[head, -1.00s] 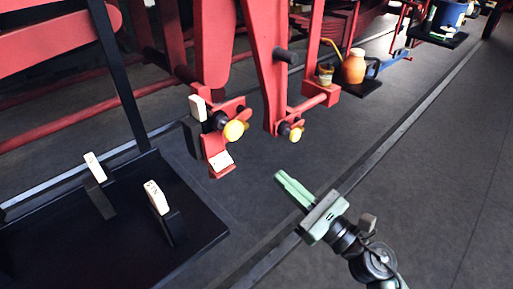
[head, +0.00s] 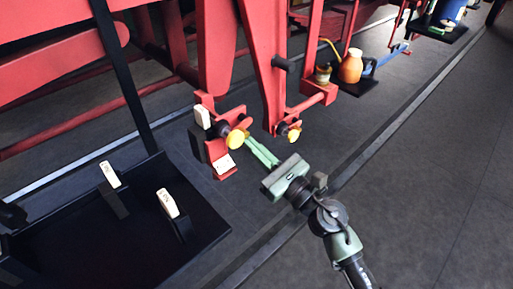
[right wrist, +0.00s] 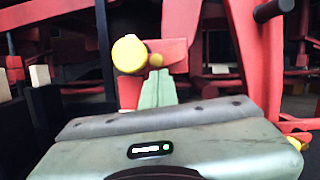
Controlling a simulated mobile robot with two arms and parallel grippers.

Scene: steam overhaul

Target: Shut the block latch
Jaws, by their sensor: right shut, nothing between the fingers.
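A red bracket (head: 207,102) on the red frame carries a round yellow knob (head: 236,139) on a dark stem, with a white block beside it (head: 202,116) and a white label plate below (head: 224,164). I cannot tell which part is the latch's moving piece. My right gripper (head: 251,143) is shut and empty, its green fingers pointing at the gap just right of this knob. In the right wrist view the knob (right wrist: 129,54) appears up and left of the fingertips (right wrist: 158,76). Contact cannot be told. My left gripper is not seen.
A second yellow knob (head: 294,135) sits on a red arm to the right. A black tray (head: 110,235) with two white-tagged holders lies at lower left. An orange jug (head: 351,66) stands at the back. The floor on the right is clear.

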